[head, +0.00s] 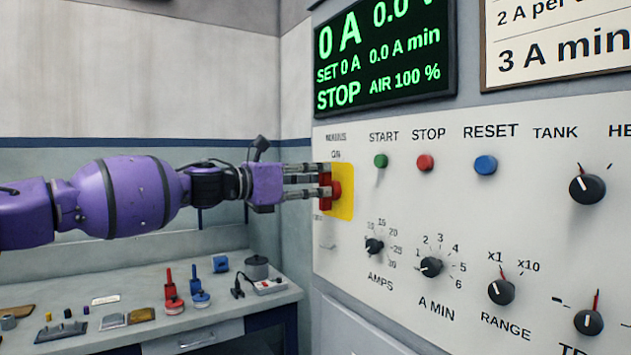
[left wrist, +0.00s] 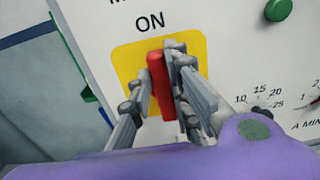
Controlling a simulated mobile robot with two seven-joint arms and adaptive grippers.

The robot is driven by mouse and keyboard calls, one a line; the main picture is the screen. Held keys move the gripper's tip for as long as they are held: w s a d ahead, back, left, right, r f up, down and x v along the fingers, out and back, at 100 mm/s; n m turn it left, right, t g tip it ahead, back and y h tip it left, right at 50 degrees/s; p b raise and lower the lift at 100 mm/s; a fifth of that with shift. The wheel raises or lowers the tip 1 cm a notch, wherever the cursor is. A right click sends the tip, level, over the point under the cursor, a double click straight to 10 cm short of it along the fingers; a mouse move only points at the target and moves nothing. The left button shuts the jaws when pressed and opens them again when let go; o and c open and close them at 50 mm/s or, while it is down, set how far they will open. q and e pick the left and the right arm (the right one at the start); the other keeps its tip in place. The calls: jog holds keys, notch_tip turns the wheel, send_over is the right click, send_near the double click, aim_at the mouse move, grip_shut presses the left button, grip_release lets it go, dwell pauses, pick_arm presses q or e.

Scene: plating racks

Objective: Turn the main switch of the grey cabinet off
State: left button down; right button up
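The main switch is a red handle (head: 336,190) on a yellow plate (head: 346,193) at the left edge of the grey cabinet's panel (head: 450,210). ON is printed above the plate. In the left wrist view the red handle (left wrist: 159,84) points up toward the ON label. My left gripper (head: 318,181) reaches in from the left. In the left wrist view its fingers (left wrist: 160,88) lie on both sides of the handle and seem to press against it. The fingers hide part of the handle and plate. My right gripper is not in view.
Right of the switch are a green START button (head: 380,161), a red STOP button (head: 425,163), a blue RESET button (head: 486,165) and several black knobs. The display (head: 385,50) reads 0 A and STOP. A bench (head: 130,285) with small items stands at lower left.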

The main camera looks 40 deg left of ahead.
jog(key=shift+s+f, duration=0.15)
pick_arm(q)
jog(key=n, duration=0.3)
jog(key=shift+w+a+f+b, duration=0.15)
jog(key=shift+a+b, duration=0.2)
jog(key=shift+b, duration=0.05)
jog(key=shift+w+a+f+n+b, duration=0.1)
jog(key=shift+a+f+n+b, duration=0.3)
jog(key=shift+n, duration=2.05)
jog(key=shift+w+a+f+n+b, duration=0.15)
jog(key=shift+f+n, duration=0.3)
jog(key=shift+n, duration=2.05)
jog(key=shift+w+a+f+n+b, duration=0.1)
jog(key=shift+a+f+n+b, duration=0.25)
jog(key=shift+n, duration=2.1)
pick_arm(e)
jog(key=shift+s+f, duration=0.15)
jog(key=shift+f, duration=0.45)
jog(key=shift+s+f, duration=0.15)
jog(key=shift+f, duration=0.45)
pick_arm(q)
jog(key=shift+f, duration=0.15)
jog(key=c, duration=1.6)
grip_release()
jog(key=shift+d, duration=0.1)
jog(key=shift+c, duration=0.2)
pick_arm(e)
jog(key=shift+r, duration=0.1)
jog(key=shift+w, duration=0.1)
